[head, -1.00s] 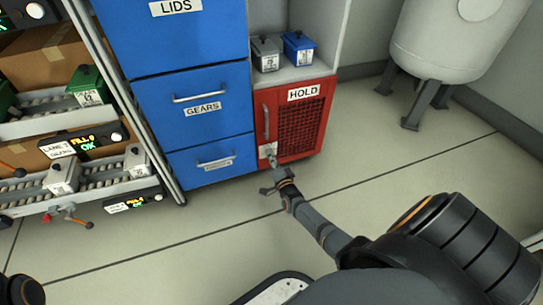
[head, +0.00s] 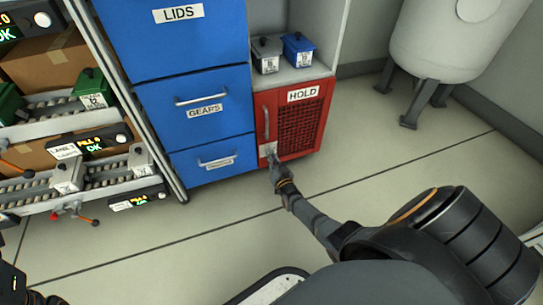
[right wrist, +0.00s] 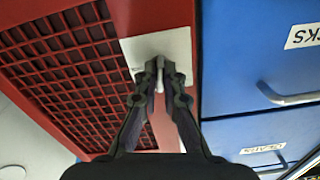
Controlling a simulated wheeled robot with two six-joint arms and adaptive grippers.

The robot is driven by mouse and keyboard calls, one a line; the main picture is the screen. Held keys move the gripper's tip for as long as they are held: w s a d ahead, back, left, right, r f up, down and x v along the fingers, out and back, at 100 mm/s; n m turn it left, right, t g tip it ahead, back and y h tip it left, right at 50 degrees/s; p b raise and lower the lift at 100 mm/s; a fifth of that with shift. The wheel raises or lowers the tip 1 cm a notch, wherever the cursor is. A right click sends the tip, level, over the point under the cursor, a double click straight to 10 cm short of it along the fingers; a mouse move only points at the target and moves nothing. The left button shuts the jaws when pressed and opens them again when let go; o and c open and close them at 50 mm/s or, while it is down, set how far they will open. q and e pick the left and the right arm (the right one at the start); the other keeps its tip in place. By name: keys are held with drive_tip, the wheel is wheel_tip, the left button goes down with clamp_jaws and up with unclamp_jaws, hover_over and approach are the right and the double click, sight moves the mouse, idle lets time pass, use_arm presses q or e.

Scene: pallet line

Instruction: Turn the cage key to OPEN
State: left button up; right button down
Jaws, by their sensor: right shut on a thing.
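The red cage (head: 318,90) labelled HOLD stands low beside the blue drawers, its mesh door closed. A pale key plate (head: 264,151) sits at the door's lower left corner; the plate also shows in the right wrist view (right wrist: 140,47). My right gripper (head: 272,161) is at this plate. In the right wrist view my right gripper (right wrist: 161,78) has its two fingers shut on the small grey key (right wrist: 160,62) in front of the plate. The fingers hide most of the key, and I cannot read its position marking. My left gripper is not clearly in view.
Blue drawers (head: 196,90) stand directly left of the cage. A grey box (head: 266,55) and a blue box (head: 298,49) sit on the shelf above it. Roller lanes with boxes are at the left. A white tank (head: 445,45) stands back right. The floor in front is clear.

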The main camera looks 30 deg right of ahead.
drive_tip(key=shift+n, duration=1.1)
drive_tip(key=c, duration=1.5)
unclamp_jaws()
drive_tip(key=v, duration=1.2)
drive_tip(key=shift+s+f, duration=0.1)
